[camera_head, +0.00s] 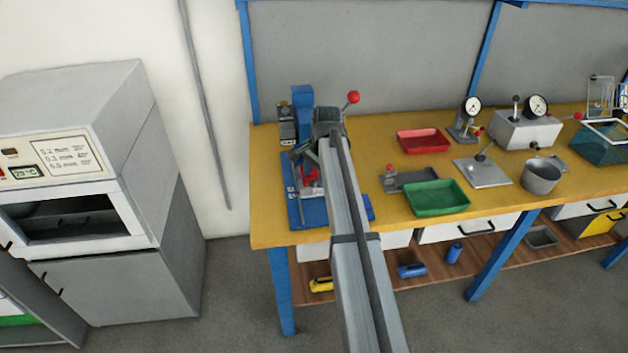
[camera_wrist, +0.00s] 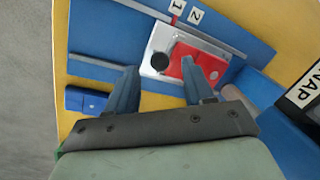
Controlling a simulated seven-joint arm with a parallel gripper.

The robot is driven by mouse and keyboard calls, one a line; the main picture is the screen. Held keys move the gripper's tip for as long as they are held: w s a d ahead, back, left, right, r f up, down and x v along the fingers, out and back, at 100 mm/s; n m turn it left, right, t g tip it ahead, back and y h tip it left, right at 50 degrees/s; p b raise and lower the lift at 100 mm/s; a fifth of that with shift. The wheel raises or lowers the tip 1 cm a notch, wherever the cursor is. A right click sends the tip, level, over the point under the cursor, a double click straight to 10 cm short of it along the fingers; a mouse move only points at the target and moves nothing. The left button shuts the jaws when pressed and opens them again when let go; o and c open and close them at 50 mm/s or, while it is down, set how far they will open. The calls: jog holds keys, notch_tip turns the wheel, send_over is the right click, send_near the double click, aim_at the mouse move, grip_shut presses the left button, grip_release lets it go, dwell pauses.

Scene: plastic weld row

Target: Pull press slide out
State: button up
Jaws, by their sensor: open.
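The press (camera_head: 303,105) is a blue machine at the left end of the bench, with a red-ball lever (camera_head: 353,97). Its slide shows in the wrist view as a silver plate (camera_wrist: 163,40) on a blue base (camera_wrist: 115,40), carrying a red piece (camera_wrist: 193,84) and a black round knob (camera_wrist: 160,63). The red piece also shows in the head view (camera_head: 311,176). My gripper (camera_wrist: 161,72) is open, its two blue-grey fingers apart. In the wrist view the knob appears between the fingertips; contact cannot be told. My arm hides part of the press in the head view.
Marks 1 and 2 with a red pointer (camera_wrist: 177,8) sit beside the slide. A red tray (camera_head: 423,140) and a green tray (camera_head: 437,198) lie right of my arm. A blue block (camera_wrist: 85,101) is near my left finger.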

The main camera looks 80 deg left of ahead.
jog(key=shift+s+a+f, duration=0.1)
jog(key=shift+a+f, duration=0.05)
jog(key=shift+f, duration=0.55)
jog(key=shift+s+a+f, duration=0.1)
jog(key=shift+f, duration=0.6)
jog(key=shift+c, duration=0.3)
grip_shut()
